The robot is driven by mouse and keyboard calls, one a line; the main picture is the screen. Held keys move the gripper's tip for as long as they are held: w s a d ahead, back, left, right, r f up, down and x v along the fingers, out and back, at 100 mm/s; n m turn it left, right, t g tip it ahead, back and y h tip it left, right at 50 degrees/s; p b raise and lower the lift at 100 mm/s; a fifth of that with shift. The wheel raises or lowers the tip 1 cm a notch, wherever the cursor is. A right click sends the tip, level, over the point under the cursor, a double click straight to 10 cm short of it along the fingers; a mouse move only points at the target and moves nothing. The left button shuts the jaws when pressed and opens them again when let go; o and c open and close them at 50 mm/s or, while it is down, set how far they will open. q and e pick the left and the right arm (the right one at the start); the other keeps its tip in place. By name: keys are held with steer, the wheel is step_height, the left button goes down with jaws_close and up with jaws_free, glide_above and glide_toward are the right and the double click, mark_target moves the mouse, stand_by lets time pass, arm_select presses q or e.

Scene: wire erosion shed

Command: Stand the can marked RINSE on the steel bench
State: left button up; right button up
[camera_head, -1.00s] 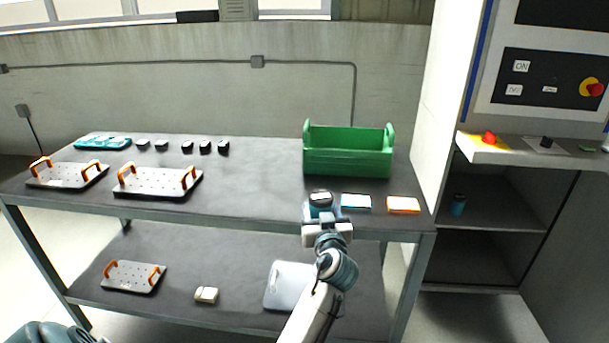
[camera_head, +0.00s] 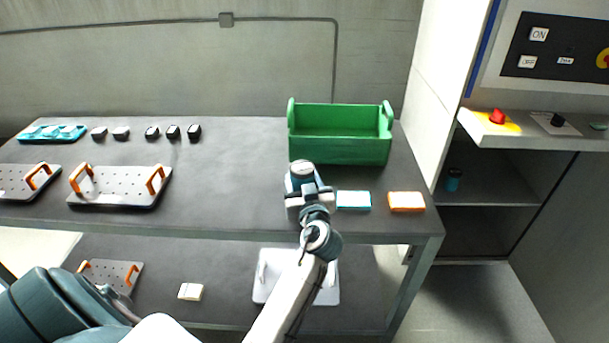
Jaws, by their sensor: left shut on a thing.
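My left gripper (camera_head: 309,200) is shut on a small can (camera_head: 301,170) with a dark and pale top and bluish sides. The can looks upright, at the front of the dark-topped bench (camera_head: 240,180), in front of the green tote. The gripper hides its lower part, so I cannot tell whether its base touches the bench top. No marking on it can be read. A second can (camera_head: 453,181), blue with a dark cap, stands on a shelf inside the cabinet at right; its marking is also unreadable. My right gripper is not in view.
The green tote (camera_head: 340,150) stands behind the held can. A teal-edged block (camera_head: 353,200) and an orange-edged block (camera_head: 406,202) lie to its right. Plates with orange handles (camera_head: 120,186) and several small black blocks (camera_head: 173,132) are at left. The bench's middle is clear.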

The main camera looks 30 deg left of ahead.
arm_select(q)
steer(key=shift+s+f, duration=0.1)
steer(key=shift+f, duration=0.6)
steer(key=shift+d, duration=0.15)
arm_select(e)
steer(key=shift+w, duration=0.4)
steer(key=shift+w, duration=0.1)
arm_select(q)
steer(key=o, duration=1.1)
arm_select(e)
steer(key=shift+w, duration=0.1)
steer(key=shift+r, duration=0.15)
